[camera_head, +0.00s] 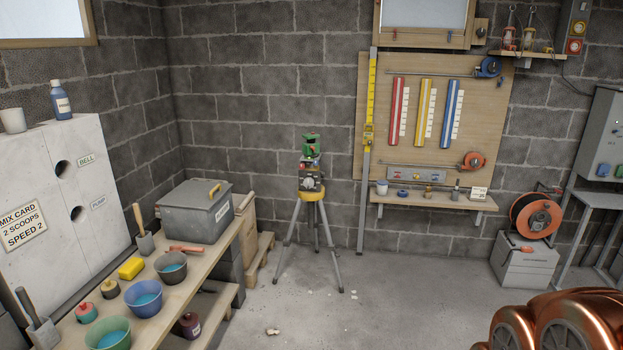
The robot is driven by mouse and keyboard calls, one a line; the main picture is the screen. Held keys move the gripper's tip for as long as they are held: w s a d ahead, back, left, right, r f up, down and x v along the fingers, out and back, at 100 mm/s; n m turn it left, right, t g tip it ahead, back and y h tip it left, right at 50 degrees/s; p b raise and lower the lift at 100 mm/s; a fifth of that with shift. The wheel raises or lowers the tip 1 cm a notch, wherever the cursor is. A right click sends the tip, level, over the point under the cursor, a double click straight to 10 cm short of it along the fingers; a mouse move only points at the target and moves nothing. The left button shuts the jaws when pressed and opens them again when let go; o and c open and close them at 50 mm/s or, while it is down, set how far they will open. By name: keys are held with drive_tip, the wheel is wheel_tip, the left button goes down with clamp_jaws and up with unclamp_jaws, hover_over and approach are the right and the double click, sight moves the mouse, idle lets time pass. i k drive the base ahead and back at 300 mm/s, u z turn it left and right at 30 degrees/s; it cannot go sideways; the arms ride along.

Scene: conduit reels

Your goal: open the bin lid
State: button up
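The bin (205,222) is a grey lidded box on the wooden bench at the left, near the back corner. The inside of the bin is hidden by the lid. My gripper is not in view.
On the bench (150,322), bowls stand in front of the bin, with a dark one (171,267) nearest, beside a yellow sponge (131,268). A red-handled tool (186,249) lies by the bin. A tripod (313,215) stands right of it. The middle floor is mostly clear.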

sight(200, 196)
drive_tip(key=z, duration=0.05)
drive_tip(key=i, duration=1.7)
drive_tip(key=u, duration=0.6)
drive_tip(key=i, duration=1.3)
drive_tip(key=u, duration=1.7)
drive_tip(key=i, duration=0.8)
drive_tip(key=u, duration=0.6)
